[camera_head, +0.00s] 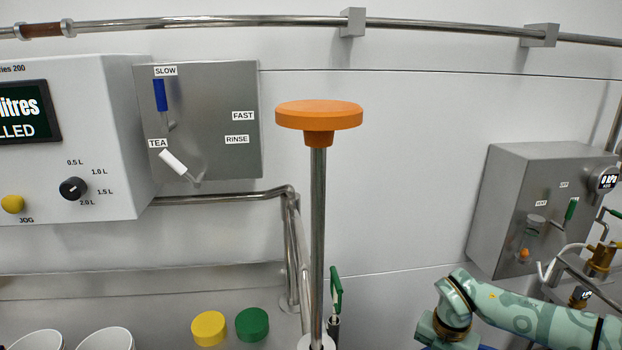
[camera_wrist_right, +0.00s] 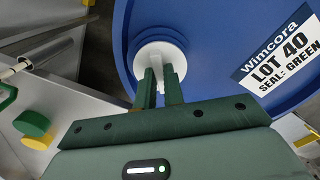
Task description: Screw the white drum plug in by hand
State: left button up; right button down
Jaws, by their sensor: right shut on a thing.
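In the right wrist view the white drum plug (camera_wrist_right: 158,50) sits against the blue drum (camera_wrist_right: 220,75), and its round rim looks level with the drum's face. My right gripper (camera_wrist_right: 160,82) has its two dark green fingers on either side of the plug's narrow white grip and is shut on it. How deep the plug sits in the drum cannot be told. In the head view neither the plug nor the drum shows, and my left gripper is in no view.
A green cap (camera_head: 252,324) and a yellow cap (camera_head: 208,328) lie on the bench at the lower middle of the head view. An orange-topped post (camera_head: 319,115) stands in front. A grey valve box (camera_head: 530,205) is at the right, and a control panel (camera_head: 85,150) at the left.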

jog(key=shift+s+r+m+p, duration=0.1)
jog(key=shift+r+m+p, duration=0.15)
jog(key=shift+m+p, duration=0.55)
jog(key=shift+m, duration=0.5)
jog(key=shift+f+m+p, duration=0.15)
jog(key=shift+m+p, duration=0.15)
jog(key=shift+p, duration=0.05)
jog(key=shift+f, duration=0.1)
jog(key=shift+r+m+p, duration=0.25)
jog(key=shift+m+p, duration=0.5)
jog(key=shift+m, duration=0.15)
jog(key=shift+f+m+p, duration=0.15)
jog(key=shift+m+p, duration=0.25)
jog(key=shift+m, duration=0.4)
jog(key=shift+f, duration=0.15)
